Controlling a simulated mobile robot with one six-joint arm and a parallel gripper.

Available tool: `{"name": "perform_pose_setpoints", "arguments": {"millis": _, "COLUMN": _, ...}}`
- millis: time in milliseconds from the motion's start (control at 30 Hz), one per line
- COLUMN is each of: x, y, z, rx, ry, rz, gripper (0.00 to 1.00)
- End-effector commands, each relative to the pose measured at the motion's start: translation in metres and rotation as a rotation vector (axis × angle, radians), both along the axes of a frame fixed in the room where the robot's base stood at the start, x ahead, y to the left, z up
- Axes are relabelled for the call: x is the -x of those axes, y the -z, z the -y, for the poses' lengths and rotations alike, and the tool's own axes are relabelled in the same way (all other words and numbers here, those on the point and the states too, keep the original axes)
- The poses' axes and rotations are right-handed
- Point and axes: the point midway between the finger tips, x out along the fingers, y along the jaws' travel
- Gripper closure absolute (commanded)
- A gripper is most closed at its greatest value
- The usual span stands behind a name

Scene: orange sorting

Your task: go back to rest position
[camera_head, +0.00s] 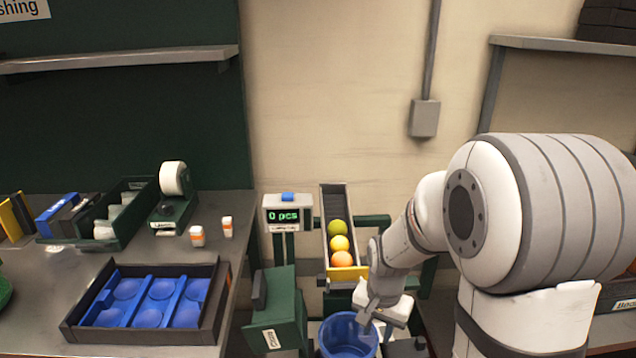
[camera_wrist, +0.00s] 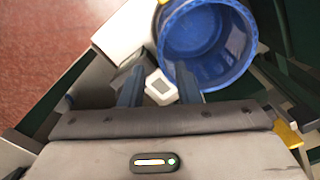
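My gripper (camera_wrist: 158,85) shows in the wrist view with its two fingers apart and nothing between them. In the head view my gripper (camera_head: 378,318) is low, beside the rim of a blue bucket (camera_head: 349,337). The blue bucket also shows in the wrist view (camera_wrist: 207,45), just beyond the fingertips, and what I see of its inside looks empty.
A counter display (camera_head: 287,214) reads "0 pcs". On the left table, a dark tray (camera_head: 222,300) holds a blue insert with round hollows. Two small orange-and-white bottles (camera_head: 197,236), a label roll (camera_head: 173,179) and a bin (camera_head: 125,212) stand behind it. A green box (camera_head: 277,310) stands left of the bucket.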

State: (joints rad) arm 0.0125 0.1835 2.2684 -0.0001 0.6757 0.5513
Motion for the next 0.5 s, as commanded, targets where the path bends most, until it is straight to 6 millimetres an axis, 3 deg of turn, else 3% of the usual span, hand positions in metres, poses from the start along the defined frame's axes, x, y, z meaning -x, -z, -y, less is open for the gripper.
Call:
{"name": "perform_pose_setpoints", "arguments": {"millis": 300, "x": 0.063, "y": -0.107, "z": -0.003, "rx": 0.022, "ry": -0.286, "rz": 0.115, "gripper": 0.71}}
{"name": "perform_pose_setpoints", "arguments": {"millis": 500, "x": 0.108, "y": -0.149, "z": -0.004, "rx": 0.049, "ry": -0.461, "rz": 0.173, "gripper": 0.71}}
